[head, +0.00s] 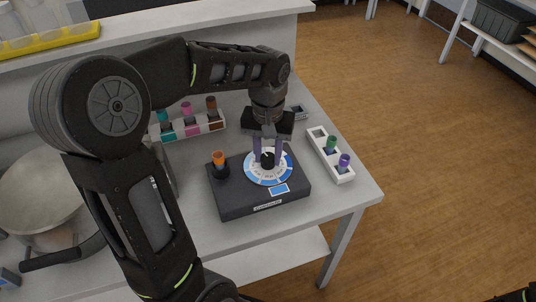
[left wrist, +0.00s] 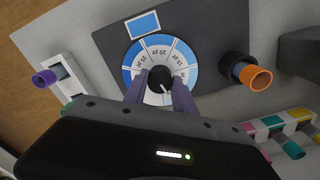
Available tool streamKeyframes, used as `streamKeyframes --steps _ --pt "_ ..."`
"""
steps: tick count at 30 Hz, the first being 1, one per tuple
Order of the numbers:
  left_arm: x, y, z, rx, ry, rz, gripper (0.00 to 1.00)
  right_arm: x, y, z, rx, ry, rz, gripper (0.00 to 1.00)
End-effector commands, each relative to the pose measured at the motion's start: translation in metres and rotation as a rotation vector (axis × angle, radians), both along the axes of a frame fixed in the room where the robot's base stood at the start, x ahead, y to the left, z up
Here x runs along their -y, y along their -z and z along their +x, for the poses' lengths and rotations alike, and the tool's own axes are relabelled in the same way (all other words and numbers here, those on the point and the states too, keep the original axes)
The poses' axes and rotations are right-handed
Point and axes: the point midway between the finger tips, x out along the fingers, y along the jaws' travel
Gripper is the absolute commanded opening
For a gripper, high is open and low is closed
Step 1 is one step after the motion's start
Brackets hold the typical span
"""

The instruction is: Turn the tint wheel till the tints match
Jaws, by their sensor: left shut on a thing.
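The tint wheel (head: 268,178) is a white disc with blue segments on the dark analyser box (head: 238,204). In the left wrist view the wheel (left wrist: 160,46) shows segments from pale to stronger blue, with small printed values. My left gripper (head: 267,158) comes down from above, shut on the wheel's black knob (left wrist: 158,79), one finger on each side. A blue tint window (left wrist: 142,25) sits on the box beside the wheel; it also shows in the head view (head: 279,189). An orange-topped vial (head: 218,160) stands in a black socket on the box. My right gripper is not clearly shown.
A white rack (head: 330,157) with green and purple vials stands right of the box. Another rack (head: 190,128) with teal, pink and brown vials stands behind. A large pot (head: 40,195) is at the left. The table's right front corner is bare.

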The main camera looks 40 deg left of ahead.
Motion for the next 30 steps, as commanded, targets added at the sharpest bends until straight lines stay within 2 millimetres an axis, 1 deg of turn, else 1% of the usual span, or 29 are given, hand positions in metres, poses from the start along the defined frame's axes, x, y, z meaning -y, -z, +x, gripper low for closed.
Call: streamKeyframes --steps 6,12,18,29,30 --pt "-0.0002 -0.0004 0.0008 0.003 -0.16 0.0 0.0 0.0 0.0035 0.0001 0.0 0.0 0.0 0.36" --pt "-0.0005 -0.0007 0.0007 0.003 -0.251 0.001 0.0 0.0 0.0049 0.0001 0.0 0.0 0.0 0.36" --pt "-0.0006 -0.0009 0.0006 0.003 -0.287 0.001 0.0 0.0 0.0053 0.0001 0.0 0.0 0.0 0.36" --pt "-0.0006 -0.0011 0.0007 0.003 -0.29 0.001 0.0 0.0001 0.0052 0.0001 0.0 0.0 0.0 0.36" --pt "-0.0006 -0.0011 0.0007 0.003 -0.29 0.001 0.35 0.0001 0.0052 0.0001 0.0 0.0 0.0 0.36"
